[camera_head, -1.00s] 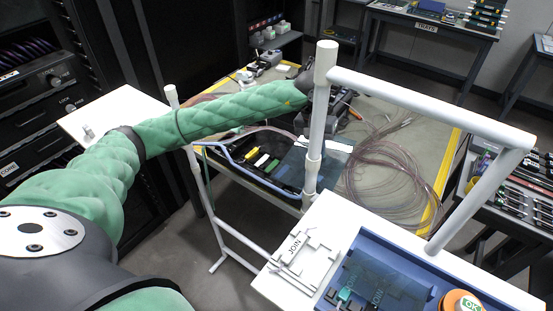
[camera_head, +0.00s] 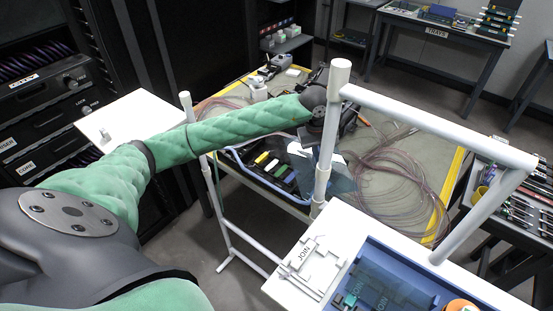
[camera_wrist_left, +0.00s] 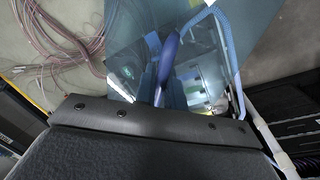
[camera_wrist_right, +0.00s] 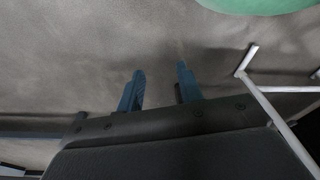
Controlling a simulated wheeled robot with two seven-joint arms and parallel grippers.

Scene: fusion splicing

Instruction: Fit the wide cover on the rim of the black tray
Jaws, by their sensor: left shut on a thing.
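The wide cover (camera_head: 342,180) is a clear bluish sheet in the head view, tilted at the right end of the black tray, partly behind a white post. My left gripper (camera_wrist_left: 165,72) is shut on the cover, which fills the middle of the left wrist view (camera_wrist_left: 125,45) with bright reflections. The black tray (camera_head: 247,167) lies on the far table, with yellow, green and white pieces in it. I cannot tell whether cover and rim touch. My right gripper (camera_wrist_right: 160,88) shows only in its wrist view, open and empty above the grey floor.
A white tubular frame (camera_head: 440,120) stands between me and the far table. Loose coiled fibres (camera_head: 400,185) lie right of the tray.

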